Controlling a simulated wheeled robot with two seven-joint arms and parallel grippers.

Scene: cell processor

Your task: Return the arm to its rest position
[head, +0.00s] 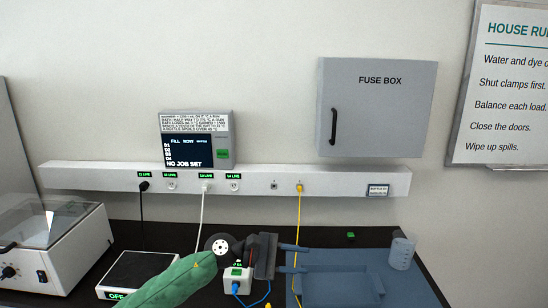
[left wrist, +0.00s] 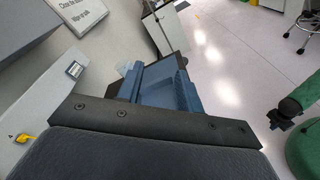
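My left arm, in a green sleeve, comes in from the bottom left in the head view. My left gripper (head: 294,259) is above the bench, pointing right. Its two blue-grey fingers are apart with nothing seen between them. In the left wrist view the dark gripper body fills the bottom and the fingers (left wrist: 160,86) point away over a blue tray. At the right edge of that view are a green sleeve and a dark end part (left wrist: 284,118), which look like my right arm. Its fingers are too small to read.
The blue tray (head: 395,285) lies under and right of the gripper, with a clear beaker (head: 401,253) at its back right. A white box with cables (head: 237,275) stands close by the wrist. A hotplate (head: 138,270) and a lidded machine (head: 60,262) stand left. The fuse box (head: 376,110) is shut.

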